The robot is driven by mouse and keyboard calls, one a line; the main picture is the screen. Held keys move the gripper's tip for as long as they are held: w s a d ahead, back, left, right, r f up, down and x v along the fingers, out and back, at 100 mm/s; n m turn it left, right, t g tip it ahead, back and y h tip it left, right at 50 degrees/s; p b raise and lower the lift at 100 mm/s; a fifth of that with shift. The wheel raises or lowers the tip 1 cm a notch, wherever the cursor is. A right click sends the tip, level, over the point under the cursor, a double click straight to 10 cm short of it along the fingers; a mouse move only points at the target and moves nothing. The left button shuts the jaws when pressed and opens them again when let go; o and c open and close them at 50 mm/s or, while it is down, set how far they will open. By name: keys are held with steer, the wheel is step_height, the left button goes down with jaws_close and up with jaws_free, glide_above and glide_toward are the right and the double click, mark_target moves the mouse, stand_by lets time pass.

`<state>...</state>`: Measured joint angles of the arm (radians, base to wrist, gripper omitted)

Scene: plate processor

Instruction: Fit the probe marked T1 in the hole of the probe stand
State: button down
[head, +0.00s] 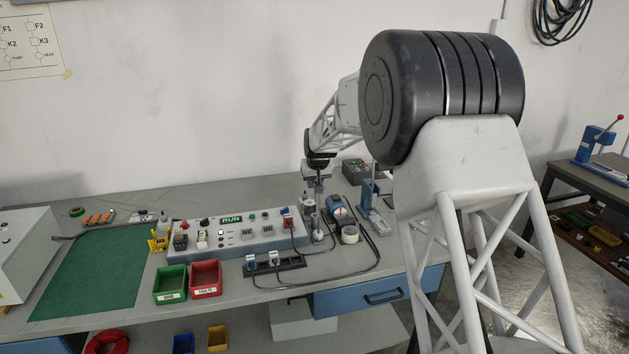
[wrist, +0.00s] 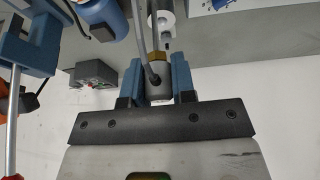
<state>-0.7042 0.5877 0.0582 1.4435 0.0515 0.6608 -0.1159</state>
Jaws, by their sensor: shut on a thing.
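My gripper (wrist: 158,85) is shut on a metal probe (wrist: 157,68), with one blue finger on each side of its body. The probe has a brass-coloured collar and a grey lead or rod running up from it in the wrist view. No T1 mark is readable. In the head view my gripper (head: 316,185) is over the bench, behind the right end of the grey control panel. A small upright grey cylinder, apparently the probe stand (head: 317,236), is just below it. A pale round part with a dark hole (wrist: 166,20) shows beyond the probe; whether they touch cannot be told.
A blue motor-like unit (head: 337,204), a pale roll (head: 349,234) and a blue lever press (head: 372,197) stand close on the right. The control panel (head: 210,242) is on the left. Black cables cross the bench in front. The green mat (head: 95,265) is clear.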

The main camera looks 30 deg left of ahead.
glide_above(315, 215)
steer(key=shift+f, duration=2.5)
steer(key=shift+f, duration=2.75)
stand_by(1.7)
steer(key=c, duration=0.9)
jaws_free()
steer(key=shift+o, duration=0.2)
